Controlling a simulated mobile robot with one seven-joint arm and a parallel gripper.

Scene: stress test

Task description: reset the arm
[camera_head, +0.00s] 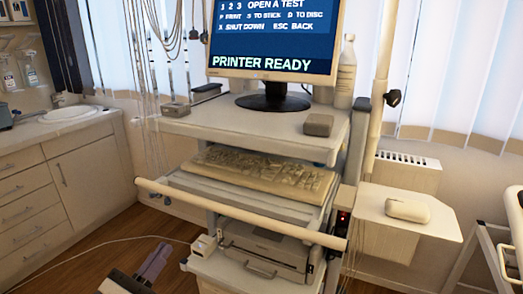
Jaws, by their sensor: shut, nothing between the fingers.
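My gripper (159,252) shows at the lower left edge of the head view, low over the wooden floor. Its purple-grey fingers are together and empty, pointing up and to the right in the picture. A white and dark part of my arm shows below them, cut off by the bottom edge. The rest of my arm is out of view. My gripper appears apart from the cart (182,192) to its right.
The cart carries a monitor (275,40), a small grey box (318,125), a keyboard (265,170) and a printer (265,250). A cream bar (235,212) crosses its front. A sink cabinet (70,180) stands left. A pale cable (100,242) crosses open floor.

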